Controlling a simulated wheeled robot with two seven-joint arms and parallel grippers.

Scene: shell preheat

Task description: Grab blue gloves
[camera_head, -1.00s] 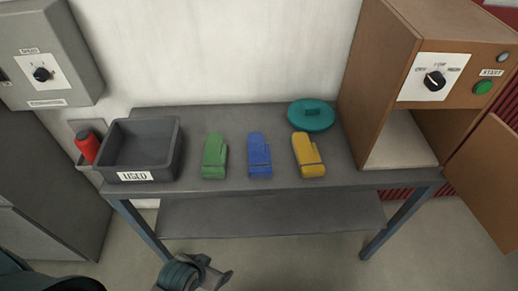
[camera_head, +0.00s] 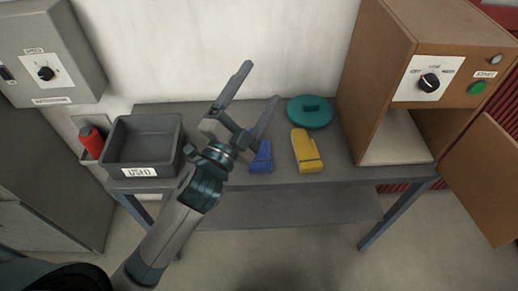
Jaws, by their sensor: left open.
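The blue gloves (camera_head: 261,160) lie on the grey table between the yellow gloves and my left arm. Their upper part is partly hidden by my left gripper. My left gripper (camera_head: 257,84) is open and empty, its two fingers pointing up and to the right in the picture. It appears above the table, over the spot beside the blue gloves; its exact height is hard to tell. My right gripper is not in view.
Yellow gloves (camera_head: 306,151) lie to the right. A teal round lid (camera_head: 311,112) sits behind them. A grey bin labelled USED (camera_head: 118,158) stands at the left. A brown oven (camera_head: 385,70) with its door open (camera_head: 487,180) is at the right.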

